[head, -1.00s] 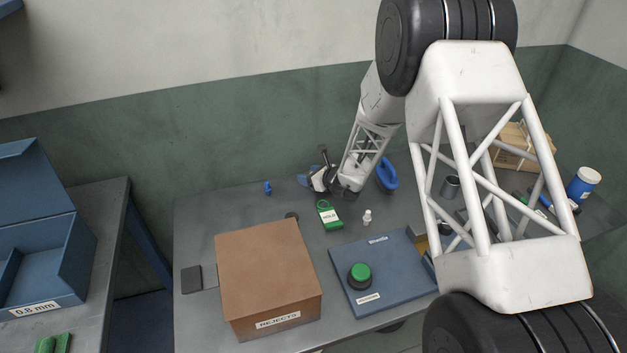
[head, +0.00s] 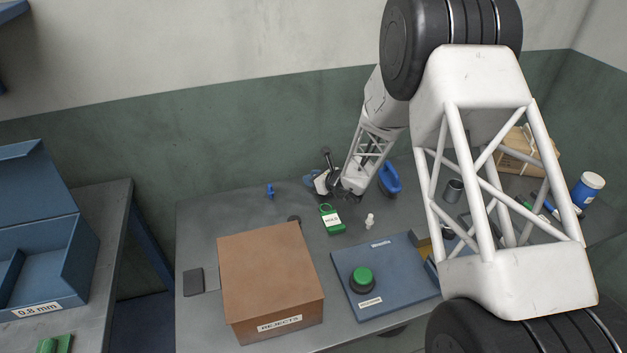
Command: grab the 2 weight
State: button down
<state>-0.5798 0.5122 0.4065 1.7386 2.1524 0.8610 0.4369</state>
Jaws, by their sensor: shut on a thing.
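My gripper (head: 322,184) is at the back of the table, at the end of my arm, small and partly hidden by its own wrist. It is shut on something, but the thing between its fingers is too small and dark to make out. I cannot pick out a weight marked 2. A grey metal cylinder (head: 453,190) stands to the right behind my arm, and I cannot read any mark on it. A small dark round thing (head: 294,219) lies behind the brown box, partly hidden by it.
A green tag (head: 332,222) and a small white piece (head: 370,220) lie in front of my gripper. A brown REJECTS box (head: 270,280) and a blue board (head: 400,285) with a green button (head: 362,278) fill the front. A blue ring-shaped thing (head: 389,178) is right of the wrist.

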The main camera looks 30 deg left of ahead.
jog(key=shift+r, duration=0.75)
jog(key=shift+s+d+r, duration=0.15)
jog(key=shift+s+r, duration=0.05)
jog(key=shift+r, duration=0.35)
jog(key=shift+s+d+r, duration=0.15)
jog(key=shift+r, duration=0.35)
jog(key=s+d, duration=0.3)
jog(key=s, duration=0.1)
jog(key=s+d+r, duration=0.1)
jog(key=s+d, duration=0.5)
jog(key=s, duration=0.1)
jog(key=shift+s+d+r, duration=0.15)
jog(key=shift+s+d, duration=0.1)
jog(key=shift+s, duration=0.1)
